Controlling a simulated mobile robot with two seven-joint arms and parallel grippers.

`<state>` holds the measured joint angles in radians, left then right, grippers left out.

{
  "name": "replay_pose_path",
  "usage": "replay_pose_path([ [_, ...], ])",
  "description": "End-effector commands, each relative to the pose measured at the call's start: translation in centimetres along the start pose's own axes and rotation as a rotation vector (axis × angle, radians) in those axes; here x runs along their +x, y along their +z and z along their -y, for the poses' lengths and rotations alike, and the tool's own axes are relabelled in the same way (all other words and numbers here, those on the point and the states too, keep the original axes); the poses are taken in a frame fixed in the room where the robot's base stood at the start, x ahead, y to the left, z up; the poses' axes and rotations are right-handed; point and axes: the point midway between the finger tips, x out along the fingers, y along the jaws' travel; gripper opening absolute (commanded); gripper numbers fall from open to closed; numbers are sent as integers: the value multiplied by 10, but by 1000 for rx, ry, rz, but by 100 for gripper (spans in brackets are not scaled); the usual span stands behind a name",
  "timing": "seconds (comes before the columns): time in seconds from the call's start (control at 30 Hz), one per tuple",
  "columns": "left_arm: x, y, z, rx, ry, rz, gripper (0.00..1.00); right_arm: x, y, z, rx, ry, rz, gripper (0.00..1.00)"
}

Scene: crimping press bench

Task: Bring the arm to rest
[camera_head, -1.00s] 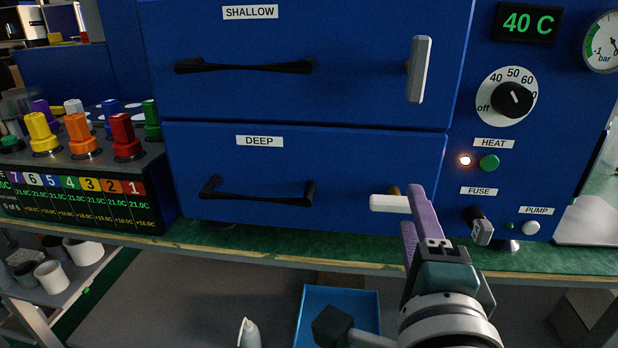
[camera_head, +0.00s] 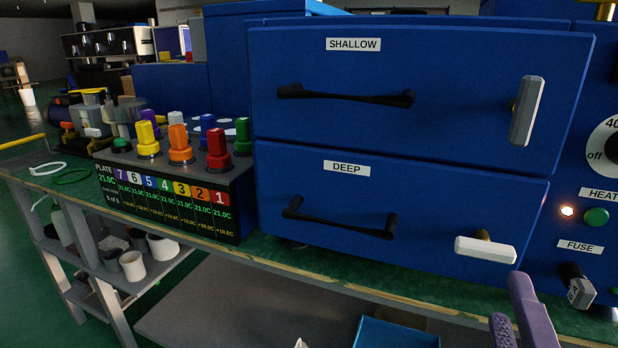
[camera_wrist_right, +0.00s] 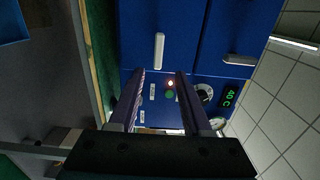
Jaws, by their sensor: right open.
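My right gripper (camera_head: 511,304) shows only its purple fingers at the lower right edge of the head view. In the right wrist view its two fingers (camera_wrist_right: 160,82) are apart with nothing between them. They point at the blue cabinet, short of the white DEEP drawer latch (camera_head: 485,249), which also shows in the wrist view (camera_wrist_right: 158,50). The gripper looks clear of the latch. The DEEP drawer (camera_head: 420,200) and the SHALLOW drawer (camera_head: 450,65) are both shut. The DEEP latch lies near level; the SHALLOW latch (camera_head: 527,110) is upright. My left gripper is out of view.
A control box (camera_head: 165,200) with several coloured knobs stands left of the drawers on the green bench. White cups (camera_head: 132,265) sit on a lower shelf. A blue tray (camera_head: 395,335) is below the bench edge. The heat lamp (camera_head: 567,211) glows.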

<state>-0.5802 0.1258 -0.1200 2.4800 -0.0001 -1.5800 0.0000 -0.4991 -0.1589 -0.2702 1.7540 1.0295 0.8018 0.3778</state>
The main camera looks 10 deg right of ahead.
Motion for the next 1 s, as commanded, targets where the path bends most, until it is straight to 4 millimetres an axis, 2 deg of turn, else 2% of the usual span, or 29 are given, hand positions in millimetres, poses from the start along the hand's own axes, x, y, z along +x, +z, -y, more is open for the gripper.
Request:
replay_pose_path([
  [0.07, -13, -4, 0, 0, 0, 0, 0, 3, 12, 20, -34, -16, 73, 49],
  [0.17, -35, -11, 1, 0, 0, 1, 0, 4, 43, 56, -134, -49, 259, 49],
  [0.2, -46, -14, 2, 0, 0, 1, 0, 1, 59, 72, -197, -64, 355, 49],
  [0.3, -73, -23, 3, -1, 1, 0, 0, -14, 94, 104, -401, -93, 606, 49],
  [0.4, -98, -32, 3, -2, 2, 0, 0, -36, 115, 118, -637, -91, 837, 49],
  [0.47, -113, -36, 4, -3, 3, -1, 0, -50, 117, 121, -790, -73, 959, 49],
  [0.57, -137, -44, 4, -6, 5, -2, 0, -71, 104, 121, -1050, -9, 1135, 49],
  [0.77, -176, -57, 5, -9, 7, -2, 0, -96, 36, 124, -1484, 221, 1358, 49],
  [0.97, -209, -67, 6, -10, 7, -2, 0, -113, -48, 153, -1778, 535, 1462, 49],
  [1.0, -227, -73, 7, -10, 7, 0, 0, -113, -44, 171, -1767, 523, 1464, 49],
])
